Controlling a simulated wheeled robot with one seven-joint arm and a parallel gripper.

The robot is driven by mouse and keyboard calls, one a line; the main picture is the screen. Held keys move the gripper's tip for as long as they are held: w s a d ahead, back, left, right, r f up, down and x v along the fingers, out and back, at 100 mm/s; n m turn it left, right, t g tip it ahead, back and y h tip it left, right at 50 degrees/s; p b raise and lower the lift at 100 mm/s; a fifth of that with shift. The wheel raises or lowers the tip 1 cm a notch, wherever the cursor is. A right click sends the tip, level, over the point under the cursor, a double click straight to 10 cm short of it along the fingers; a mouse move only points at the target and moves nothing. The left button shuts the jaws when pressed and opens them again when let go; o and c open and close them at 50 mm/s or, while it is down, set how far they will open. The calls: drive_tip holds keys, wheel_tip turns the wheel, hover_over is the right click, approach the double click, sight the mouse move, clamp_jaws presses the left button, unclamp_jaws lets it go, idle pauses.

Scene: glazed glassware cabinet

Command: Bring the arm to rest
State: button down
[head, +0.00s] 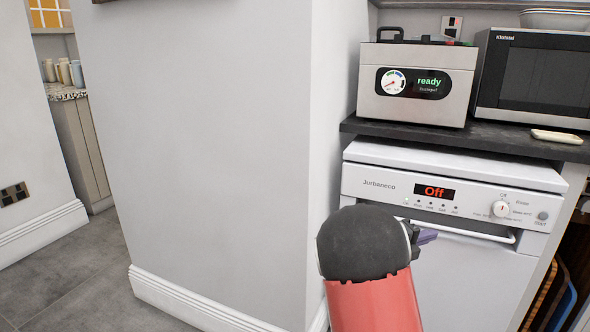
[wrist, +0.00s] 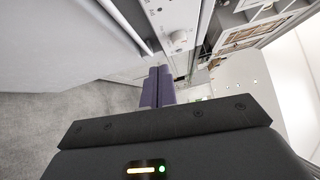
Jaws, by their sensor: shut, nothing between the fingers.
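My gripper shows in the wrist view (wrist: 158,74) with its two purple fingers together and nothing between them. In the head view one purple finger of my gripper (head: 427,236) shows at the right of my red and dark grey arm, in front of the white dishwasher (head: 460,270). The rest of the gripper is hidden behind the arm there. The dishwasher's door is closed and its display reads "Off". In the wrist view the dishwasher's front (wrist: 75,40) and its handle are to the left of the fingers; I cannot tell the exact gap.
A dark worktop (head: 450,136) above the dishwasher holds a silver machine (head: 415,85) reading "ready", a microwave (head: 535,80) and a small pale dish (head: 556,137). A white wall (head: 210,140) stands left of my arm. Grey floor (head: 70,270) is clear at the lower left.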

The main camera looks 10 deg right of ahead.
drive_tip(key=s+a+m+g+y, duration=0.1)
drive_tip(key=s+a+m+y, duration=0.25)
drive_tip(key=s+m, duration=0.45)
drive_tip(key=s+a+m+g+y, duration=0.2)
drive_tip(key=s+a+m+y, duration=0.15)
drive_tip(key=s+m, duration=0.5)
drive_tip(key=s+a+m+t+y, duration=0.2)
drive_tip(key=s+a+m+y, duration=0.3)
drive_tip(key=a+m, duration=0.4)
drive_tip(key=s+a+r+m+t+y, duration=0.1)
drive_tip(key=s+a+m+t+y, duration=0.2)
drive_tip(key=a+m, duration=0.7)
drive_tip(key=s+m+y, duration=0.1)
drive_tip(key=s+y, duration=0.1)
drive_tip(key=s, duration=0.2)
drive_tip(key=shift+a+m+y, duration=0.15)
drive_tip(key=shift+m+y, duration=0.15)
drive_tip(key=shift+m, duration=0.05)
drive_tip(key=shift+r, duration=0.1)
